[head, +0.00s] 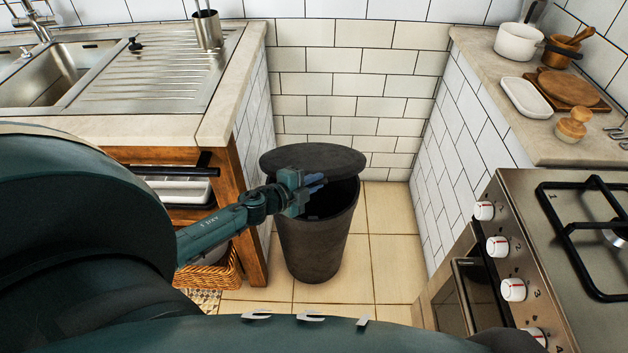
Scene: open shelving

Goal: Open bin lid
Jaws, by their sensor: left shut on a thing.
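A dark grey round bin (312,250) stands on the tiled floor between the two counters. Its dark round lid (325,156) sits raised and offset toward the back, with a gap at the front and right where the dark inside shows. My left gripper (317,182) reaches in from the left and is shut on the lid at its front edge, just above the bin's mouth. The gripper hides the exact contact. My right gripper is not in view.
A wooden counter with a sink (62,75) and an open lower shelf with a wicker basket (212,275) borders the bin on the left. A stove (545,255) and tiled counter (500,90) stand on the right. Floor (390,255) right of the bin is clear.

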